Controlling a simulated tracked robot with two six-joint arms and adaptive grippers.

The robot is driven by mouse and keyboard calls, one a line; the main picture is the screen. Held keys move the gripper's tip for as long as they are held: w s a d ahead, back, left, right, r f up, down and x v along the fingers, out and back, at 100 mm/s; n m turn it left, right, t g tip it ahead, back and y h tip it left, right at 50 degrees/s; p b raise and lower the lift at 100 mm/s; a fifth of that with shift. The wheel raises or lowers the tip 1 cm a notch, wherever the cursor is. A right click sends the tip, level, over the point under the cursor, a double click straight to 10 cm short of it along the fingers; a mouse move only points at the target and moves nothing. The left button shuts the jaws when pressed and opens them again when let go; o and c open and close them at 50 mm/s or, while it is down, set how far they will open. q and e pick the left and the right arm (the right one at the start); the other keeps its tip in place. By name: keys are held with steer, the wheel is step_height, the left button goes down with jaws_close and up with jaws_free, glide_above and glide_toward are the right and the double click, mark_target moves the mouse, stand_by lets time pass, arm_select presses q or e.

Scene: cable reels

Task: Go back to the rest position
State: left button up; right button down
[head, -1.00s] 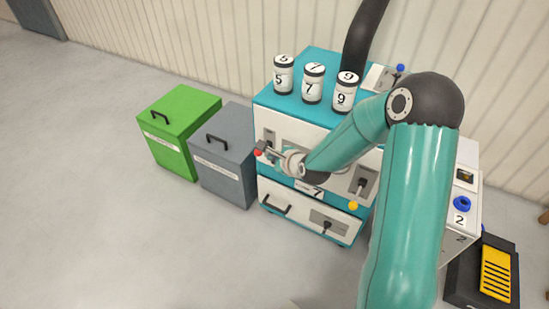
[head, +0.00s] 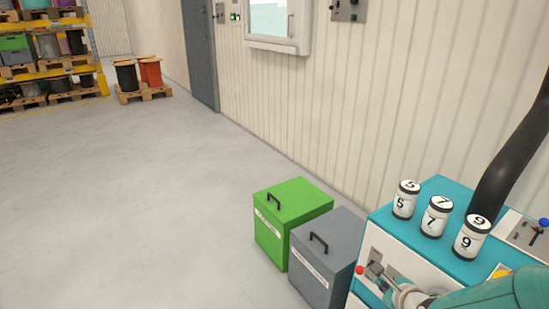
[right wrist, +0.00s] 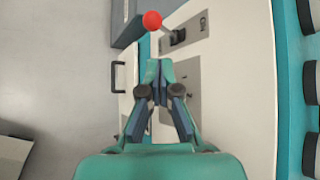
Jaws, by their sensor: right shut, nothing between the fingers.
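My right gripper (head: 376,275) is at the front of the teal and white machine (head: 400,258), close to a lever with a red knob (head: 360,270). In the right wrist view its fingers (right wrist: 160,68) are shut with nothing between them. The red knob (right wrist: 152,20) and its dark lever base (right wrist: 179,37) show just beyond the fingertips, apart from them in that picture. The lever sits on a grey plate marked ON. My right arm comes in from the lower right corner of the head view. My left gripper is not in view.
A green bin (head: 291,212) and a grey bin (head: 325,262) stand left of the machine. Numbered canisters 5 (head: 405,200), 7 (head: 436,217) and 9 (head: 471,238) stand on its top, near a black hose (head: 505,165). Open floor (head: 130,210) lies to the left.

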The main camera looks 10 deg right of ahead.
steer(key=s+a+f+n+g+y, duration=0.2)
steer(key=s+a+f+n, duration=0.1)
steer(key=a+f, duration=0.55)
steer(key=s+a+f+n+g+y, duration=0.2)
steer(key=s+a+f+n+g, duration=0.15)
steer(key=a+f, duration=0.45)
steer(key=s+a+f+n+g+y, duration=0.1)
steer(key=s+a+f+n+g, duration=0.2)
steer(key=s+n, duration=0.55)
steer(key=s+a+f+n+g, duration=0.1)
steer(key=s+a+f+n, duration=0.2)
steer(key=s+a+n, duration=0.55)
step_height(320, 180, up, 28)
steer(key=w+d+n+p, duration=0.3)
steer(key=p, duration=2.5)
steer(key=shift+r, duration=0.15)
